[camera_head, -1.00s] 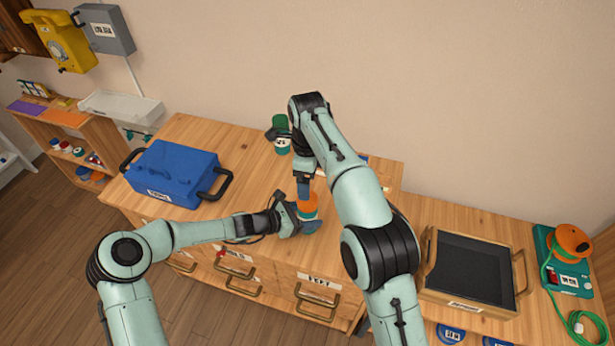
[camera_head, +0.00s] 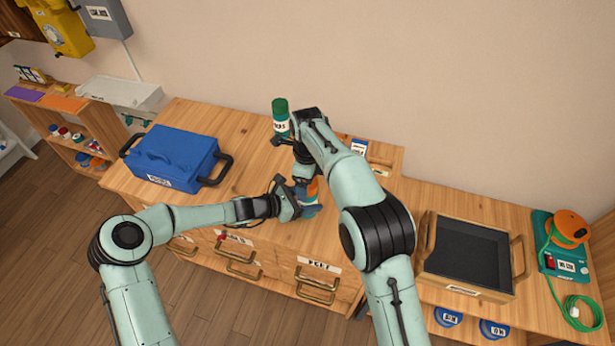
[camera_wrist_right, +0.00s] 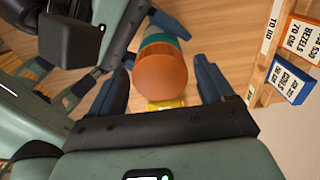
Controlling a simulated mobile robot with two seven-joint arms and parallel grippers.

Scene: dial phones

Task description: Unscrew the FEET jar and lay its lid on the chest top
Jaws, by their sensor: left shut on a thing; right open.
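A jar with an orange lid (camera_head: 313,187) stands at the front of the wooden chest top (camera_head: 250,205). Its label is hidden, so I cannot read whether it says FEET. My left gripper (camera_head: 298,200) is shut on the jar's body from the left. My right gripper (camera_head: 307,178) is open and comes from above at the lid, partly hidden by its own arm. In the right wrist view the orange lid (camera_wrist_right: 162,78) lies between the open fingers of the right gripper (camera_wrist_right: 162,90), with visible gaps on both sides. The lid is on the teal body (camera_wrist_right: 163,25).
A green-lidded jar (camera_head: 280,118) stands at the back of the chest top. A blue box with black handles (camera_head: 172,157) is at the left. Labelled cards (camera_head: 358,146) are behind my right arm. A dark-bottomed tray (camera_head: 468,250) is at the right. Chest top between box and jars is clear.

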